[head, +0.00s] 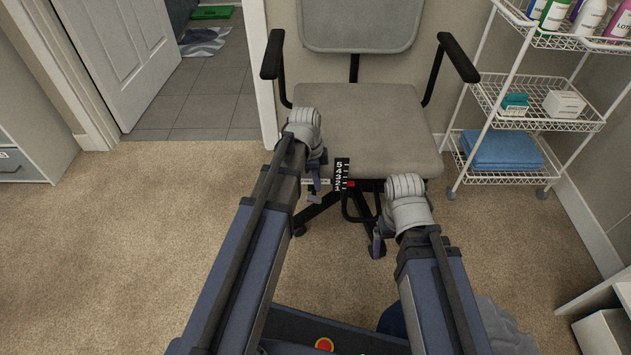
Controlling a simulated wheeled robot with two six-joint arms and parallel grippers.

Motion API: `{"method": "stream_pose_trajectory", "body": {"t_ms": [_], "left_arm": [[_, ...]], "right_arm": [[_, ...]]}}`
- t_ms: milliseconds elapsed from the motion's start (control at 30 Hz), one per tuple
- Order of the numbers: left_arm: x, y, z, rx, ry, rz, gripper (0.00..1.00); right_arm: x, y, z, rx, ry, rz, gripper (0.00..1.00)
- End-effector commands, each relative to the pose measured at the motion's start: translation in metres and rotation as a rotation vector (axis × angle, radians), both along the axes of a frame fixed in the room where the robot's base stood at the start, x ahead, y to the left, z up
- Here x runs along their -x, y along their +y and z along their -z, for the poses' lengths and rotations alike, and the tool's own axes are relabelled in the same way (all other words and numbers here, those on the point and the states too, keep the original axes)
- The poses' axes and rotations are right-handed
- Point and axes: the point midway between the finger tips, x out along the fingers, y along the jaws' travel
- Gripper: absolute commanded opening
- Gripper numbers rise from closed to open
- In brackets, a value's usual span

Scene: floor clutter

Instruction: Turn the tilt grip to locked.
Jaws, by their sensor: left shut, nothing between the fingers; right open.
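A grey office chair faces me, its seat (365,120) in the middle of the head view. At the seat's front edge hangs a dark scale plate (342,172) with white numerals, and a red marker (351,184) sits low beside it. A black bent bar (347,208) shows under the seat. I cannot tell which part is the tilt grip or how it is set. My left gripper (314,196) is shut and empty, just left of the plate, below the seat edge. My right gripper (377,246) is open, lower and to the right, near the chair base. My wrists hide parts of the underside.
A white wire cart (513,118) with bottles, boxes and folded blue cloth stands right of the chair. An open white door (112,50) and a tiled room are at the upper left. Dark cloth (497,325) lies at the lower right. Carpet (150,240) on the left is clear.

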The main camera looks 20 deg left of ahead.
Motion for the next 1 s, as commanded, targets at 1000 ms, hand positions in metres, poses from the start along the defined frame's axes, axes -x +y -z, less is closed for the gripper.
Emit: {"method": "stream_pose_trajectory", "body": {"t_ms": [1000], "left_arm": [[-0.005,-0.015,0.060,-0.108,0.032,0.003,0.00]], "right_arm": [[-0.001,0.000,0.059,-0.001,-0.003,0.004,0.93]]}}
